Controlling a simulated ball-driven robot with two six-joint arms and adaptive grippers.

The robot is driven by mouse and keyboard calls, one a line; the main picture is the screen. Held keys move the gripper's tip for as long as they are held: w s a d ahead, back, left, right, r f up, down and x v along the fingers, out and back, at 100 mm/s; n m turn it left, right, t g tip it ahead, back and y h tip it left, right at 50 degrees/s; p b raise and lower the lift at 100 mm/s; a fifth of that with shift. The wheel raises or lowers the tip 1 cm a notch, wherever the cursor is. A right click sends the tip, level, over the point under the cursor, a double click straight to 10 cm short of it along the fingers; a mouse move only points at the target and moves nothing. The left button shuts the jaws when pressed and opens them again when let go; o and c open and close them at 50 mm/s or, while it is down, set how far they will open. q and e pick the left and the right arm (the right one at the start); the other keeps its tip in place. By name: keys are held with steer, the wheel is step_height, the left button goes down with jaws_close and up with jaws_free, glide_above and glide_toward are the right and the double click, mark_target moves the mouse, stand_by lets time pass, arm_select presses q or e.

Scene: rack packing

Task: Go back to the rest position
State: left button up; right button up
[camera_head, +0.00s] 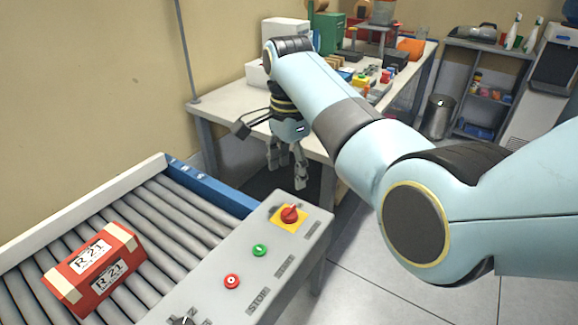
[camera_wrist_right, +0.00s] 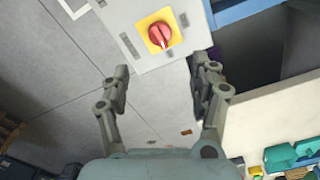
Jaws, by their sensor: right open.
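My right gripper (camera_head: 287,172) hangs fingers-down between the conveyor and the back table, beyond the control panel. It is open and empty. The right wrist view also shows it (camera_wrist_right: 162,85), with its two fingers apart and the floor and panel edge between and beyond them. My right arm reaches in from the right across the head view. My left gripper is not in view.
A red box marked R 21 (camera_head: 95,268) lies on the conveyor rollers (camera_head: 176,222). The control panel (camera_head: 262,277) has a red knob (camera_head: 289,213) and buttons. A cluttered table (camera_head: 225,108) stands behind. A shelf (camera_head: 487,80) and bin (camera_head: 437,117) stand at right.

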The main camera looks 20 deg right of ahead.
stand_by(0.4)
steer(key=s+d+f+n+t, duration=0.1)
steer(key=s+d+f+n, duration=0.25)
steer(key=s, duration=0.45)
steer(key=s+d+f+n+t, duration=0.1)
steer(key=s+d+f+n, duration=0.2)
steer(key=s+d, duration=0.3)
steer(key=s+d+r+n+t+h, duration=0.1)
steer(key=s+r+n, duration=0.35)
steer(key=s, duration=0.45)
steer(key=s+d+r+n+t, duration=0.1)
steer(key=s+r+n, duration=0.3)
steer(key=s, duration=0.6)
step_height(320, 180, down, 35)
steer(key=s+d+g+b, duration=0.2)
steer(key=b, duration=0.6)
steer(key=s+f+b, duration=0.3)
steer(key=s+f, duration=0.6)
steer(key=f, duration=0.2)
steer(key=s+d+f+g+b, duration=0.1)
steer(key=s+f+b, duration=0.3)
steer(key=s+f, duration=0.5)
step_height(320, 180, down, 3)
steer(key=shift+n, duration=0.3)
